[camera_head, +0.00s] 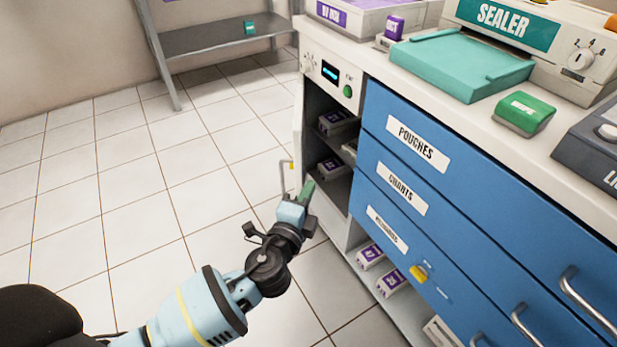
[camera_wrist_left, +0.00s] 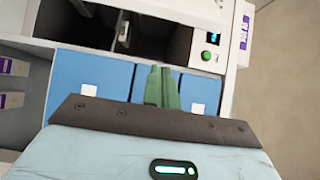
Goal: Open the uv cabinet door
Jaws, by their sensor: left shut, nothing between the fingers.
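The UV cabinet (camera_head: 328,72) is a white unit with a lit display and a green button (camera_head: 347,91), at the left end of the counter. Its door (camera_head: 298,135) stands open, seen almost edge-on at the left of the opening, with a thin handle (camera_head: 287,164) on its outer side. Shelves with small boxes show inside. My left gripper (camera_head: 307,191) is shut and empty, its green fingertips in front of the cabinet's lower opening, just right of the handle. In the left wrist view the fingers (camera_wrist_left: 161,87) are together below the dark cabinet interior (camera_wrist_left: 165,28). My right gripper is not in view.
Blue drawers (camera_head: 440,180) with metal handles fill the front to the right. Purple-labelled boxes (camera_head: 370,256) sit on a low open shelf. A sealer (camera_head: 520,35) and teal tray (camera_head: 460,65) stand on the counter. Tiled floor at the left is clear up to a grey metal shelf (camera_head: 215,38).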

